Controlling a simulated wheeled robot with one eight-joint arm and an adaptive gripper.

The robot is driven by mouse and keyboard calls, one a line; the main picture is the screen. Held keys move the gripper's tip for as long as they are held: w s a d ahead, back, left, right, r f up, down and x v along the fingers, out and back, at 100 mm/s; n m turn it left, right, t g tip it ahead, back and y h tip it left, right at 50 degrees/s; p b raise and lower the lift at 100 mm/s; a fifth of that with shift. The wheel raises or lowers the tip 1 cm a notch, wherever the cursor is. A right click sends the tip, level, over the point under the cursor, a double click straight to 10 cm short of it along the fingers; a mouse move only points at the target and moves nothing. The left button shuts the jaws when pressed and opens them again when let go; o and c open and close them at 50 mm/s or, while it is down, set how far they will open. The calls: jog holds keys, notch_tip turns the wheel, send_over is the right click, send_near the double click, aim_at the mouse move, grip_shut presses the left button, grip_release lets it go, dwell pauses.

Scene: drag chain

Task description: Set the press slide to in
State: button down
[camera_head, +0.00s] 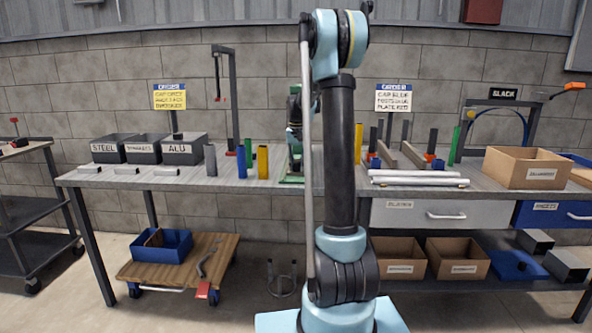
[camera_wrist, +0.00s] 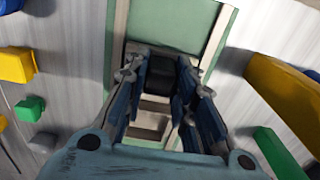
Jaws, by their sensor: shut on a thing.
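The press (camera_wrist: 172,22) shows in the wrist view as a green body with pale rails along its sides. A dark block (camera_wrist: 161,74), which looks like the grip of the press slide, sits between the rails. My gripper (camera_wrist: 160,68) has its two fingers on either side of this block and is shut on it. The slide's far end and how far it is in cannot be told. In the head view only a green edge of the press (camera_head: 291,179) shows on the bench; my arm hides most of it and the gripper's tips.
Upright blue (camera_head: 241,163) and yellow (camera_head: 262,162) pieces stand left of the press. In the wrist view a long yellow piece (camera_wrist: 285,95) and a green piece (camera_wrist: 277,152) lie close on the right. Dark bins (camera_head: 183,150) and a cardboard box (camera_head: 525,168) stand farther along the bench.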

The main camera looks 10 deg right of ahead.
jog(key=w, duration=0.2)
jog(key=w+d, duration=0.1)
jog(key=w, duration=0.4)
jog(key=shift+d, duration=0.25)
jog(key=c, duration=1.3)
grip_release()
jog(key=shift+r, duration=0.1)
notch_tip(320, 180, up, 12)
jog(key=shift+f, duration=0.15)
